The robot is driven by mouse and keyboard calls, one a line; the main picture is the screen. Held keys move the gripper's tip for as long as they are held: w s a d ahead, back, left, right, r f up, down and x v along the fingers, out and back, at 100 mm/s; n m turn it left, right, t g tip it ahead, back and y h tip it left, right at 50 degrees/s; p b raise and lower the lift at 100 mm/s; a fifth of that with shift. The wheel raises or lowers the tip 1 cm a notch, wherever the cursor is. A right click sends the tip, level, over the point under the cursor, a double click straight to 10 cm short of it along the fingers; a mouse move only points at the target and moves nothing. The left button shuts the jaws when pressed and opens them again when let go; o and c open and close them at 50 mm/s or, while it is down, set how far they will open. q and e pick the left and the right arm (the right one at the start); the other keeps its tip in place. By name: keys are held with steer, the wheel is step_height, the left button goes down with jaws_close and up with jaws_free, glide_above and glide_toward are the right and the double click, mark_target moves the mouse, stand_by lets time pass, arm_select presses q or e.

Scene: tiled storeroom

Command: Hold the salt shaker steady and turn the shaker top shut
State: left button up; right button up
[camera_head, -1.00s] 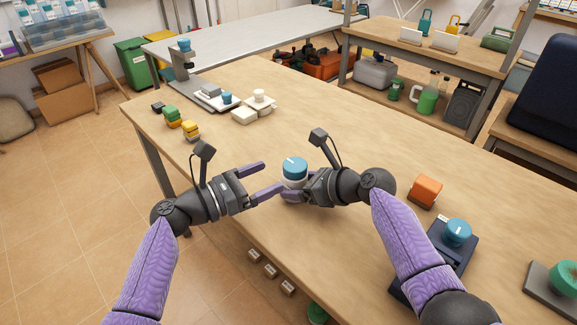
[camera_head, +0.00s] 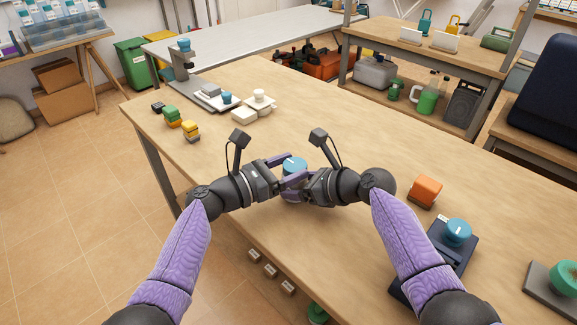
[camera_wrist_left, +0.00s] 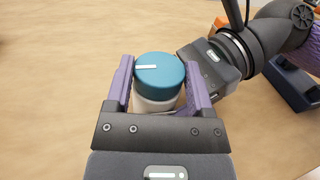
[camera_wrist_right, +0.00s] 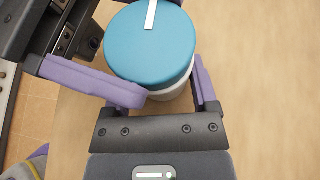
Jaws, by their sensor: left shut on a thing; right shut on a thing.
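The salt shaker stands upright near the table's front edge. Its blue shaker top (camera_head: 294,164) has a white mark and sits on a white body (camera_wrist_left: 155,103). My left gripper (camera_head: 286,172) is shut on the blue top, one purple finger on each side, as the left wrist view shows. My right gripper (camera_head: 294,193) is shut lower down on the white body, which shows under the top in the right wrist view (camera_wrist_right: 172,92). The far finger of the right gripper is partly hidden. In the head view the grippers hide most of the body.
An orange block (camera_head: 425,190) and a dark stand with a blue knob (camera_head: 457,232) lie to the right. Yellow and green blocks (camera_head: 172,117), a scale-like device (camera_head: 183,75) and white pieces (camera_head: 252,110) are at the back left. The table behind the shaker is clear.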

arm_select(q)
steer(key=n+t+y, duration=0.1)
steer(key=t, duration=0.1)
steer(key=n+t+y, duration=0.2)
steer(key=shift+s+d, duration=0.1)
steer(key=shift+s, duration=0.1)
steer(key=o, duration=1)
steer(key=v, duration=1.2)
